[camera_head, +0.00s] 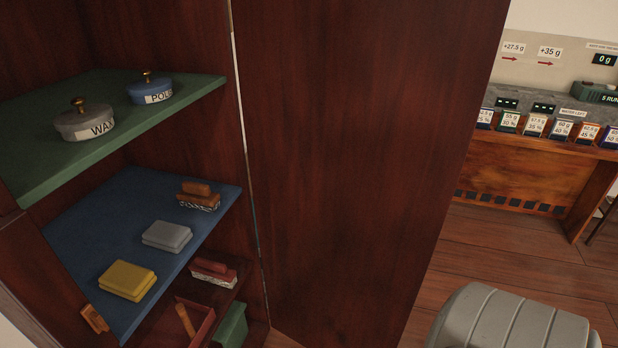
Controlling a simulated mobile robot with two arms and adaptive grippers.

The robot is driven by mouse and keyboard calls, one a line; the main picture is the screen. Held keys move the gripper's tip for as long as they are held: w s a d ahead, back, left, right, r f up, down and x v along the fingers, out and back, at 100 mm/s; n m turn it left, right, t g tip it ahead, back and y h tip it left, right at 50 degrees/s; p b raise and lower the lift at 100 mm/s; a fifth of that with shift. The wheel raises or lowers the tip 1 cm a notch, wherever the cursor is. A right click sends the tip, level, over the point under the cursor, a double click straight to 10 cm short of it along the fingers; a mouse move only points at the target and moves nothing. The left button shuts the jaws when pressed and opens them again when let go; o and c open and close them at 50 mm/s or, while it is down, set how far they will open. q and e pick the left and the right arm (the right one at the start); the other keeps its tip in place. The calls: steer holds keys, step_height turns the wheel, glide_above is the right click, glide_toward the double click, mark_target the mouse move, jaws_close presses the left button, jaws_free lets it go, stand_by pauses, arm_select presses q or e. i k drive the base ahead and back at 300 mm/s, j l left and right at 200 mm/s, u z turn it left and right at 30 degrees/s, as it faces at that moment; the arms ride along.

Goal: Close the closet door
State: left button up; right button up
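The closet door (365,160) is a dark reddish-brown wooden panel. It stands open, swung out to the right of the closet, with its hinge edge along a thin light vertical strip. The closet's inside shows at the left, with a green shelf (45,165) above a blue shelf (95,235). The door's top edge is out of frame. Neither of my grippers is in view, and nothing is seen touching the door.
A wax tin (84,122) and a polish tin (150,91) sit on the green shelf. A yellow block (127,280), a grey block (167,236) and a brush (199,198) lie on the blue shelf. A wooden counter (530,170) stands behind, right of the door.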

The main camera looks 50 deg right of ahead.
mark_target(360, 117)
steer(key=l+u, duration=0.15)
steer(key=l, duration=0.25)
steer(key=k+l+u, duration=0.2)
steer(key=l, duration=0.2)
steer(key=l+u, duration=0.15)
steer(key=l, duration=0.25)
steer(key=k+l+u, duration=0.2)
steer(key=l, duration=0.15)
steer(key=l+u, duration=0.15)
steer(key=l, duration=0.25)
steer(key=k+l, duration=0.15)
steer(key=l, duration=0.2)
steer(key=k+l, duration=0.15)
steer(key=l, duration=0.25)
steer(key=k+l, duration=0.15)
steer(key=l, duration=0.2)
steer(key=k+l, duration=0.2)
steer(key=l, duration=0.2)
steer(key=k+l, duration=0.15)
steer(key=l, duration=0.2)
steer(key=i+u, duration=0.05)
